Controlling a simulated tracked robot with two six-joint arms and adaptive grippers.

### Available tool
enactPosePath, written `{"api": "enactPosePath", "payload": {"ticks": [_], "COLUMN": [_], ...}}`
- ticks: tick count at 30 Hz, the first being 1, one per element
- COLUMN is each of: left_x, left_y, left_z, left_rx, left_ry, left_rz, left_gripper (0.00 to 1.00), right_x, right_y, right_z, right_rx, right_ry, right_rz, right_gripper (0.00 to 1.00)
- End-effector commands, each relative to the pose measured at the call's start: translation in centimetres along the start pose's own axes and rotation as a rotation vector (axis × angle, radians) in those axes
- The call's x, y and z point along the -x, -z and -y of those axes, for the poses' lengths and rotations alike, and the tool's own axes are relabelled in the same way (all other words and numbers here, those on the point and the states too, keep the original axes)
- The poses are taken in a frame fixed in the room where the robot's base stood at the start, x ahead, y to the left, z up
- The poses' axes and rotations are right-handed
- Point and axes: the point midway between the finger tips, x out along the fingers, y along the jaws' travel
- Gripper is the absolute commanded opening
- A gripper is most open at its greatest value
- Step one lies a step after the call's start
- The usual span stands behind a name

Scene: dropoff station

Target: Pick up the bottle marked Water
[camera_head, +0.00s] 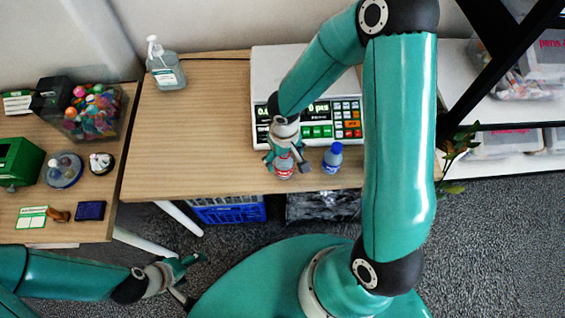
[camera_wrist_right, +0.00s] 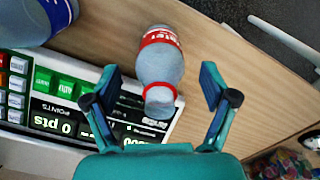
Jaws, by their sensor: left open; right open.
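My left gripper (camera_head: 181,277) is open and empty, low at the left.
A scale with a keypad and display (camera_head: 347,122) stands behind the bottles. A pump dispenser (camera_head: 166,66) stands at the table's back left. A side table (camera_head: 80,212) holds a bin of colourful items (camera_head: 95,112) and a green box (camera_head: 20,162). The table's left part is clear.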

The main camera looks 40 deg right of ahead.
Motion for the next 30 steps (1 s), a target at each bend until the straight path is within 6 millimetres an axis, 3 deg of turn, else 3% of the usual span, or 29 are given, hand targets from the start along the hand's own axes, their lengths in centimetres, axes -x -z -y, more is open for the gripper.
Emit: {"api": "enactPosePath", "payload": {"ticks": [5,13,14,22,30], "left_x": [-0.2,-0.2,-0.2,-0.2,-0.2], "left_y": [0.0,0.0,0.0,0.0,0.0], "left_z": [0.1,0.1,0.1,0.1,0.1], "left_rx": [0.000,0.000,0.000,0.000,0.000], "left_ry": [0.000,0.000,0.000,0.000,0.000], "left_rz": [0.000,0.000,0.000,0.000,0.000], "left_gripper": [0.77,0.77,0.77,0.77,0.77], "right_x": [-2.3,-2.6,-2.6,-2.6,-2.6], "right_y": [0.1,0.2,0.2,0.2,0.2], "right_z": [0.0,0.0,0.0,0.0,0.0], "right_rx": [-0.001,-0.002,-0.002,-0.001,-0.001], "right_ry": [0.000,0.001,0.001,0.000,0.000], "right_rz": [0.002,-0.002,-0.001,-0.001,-0.001], "right_gripper": [0.84,0.84,0.83,0.38,0.37]}}
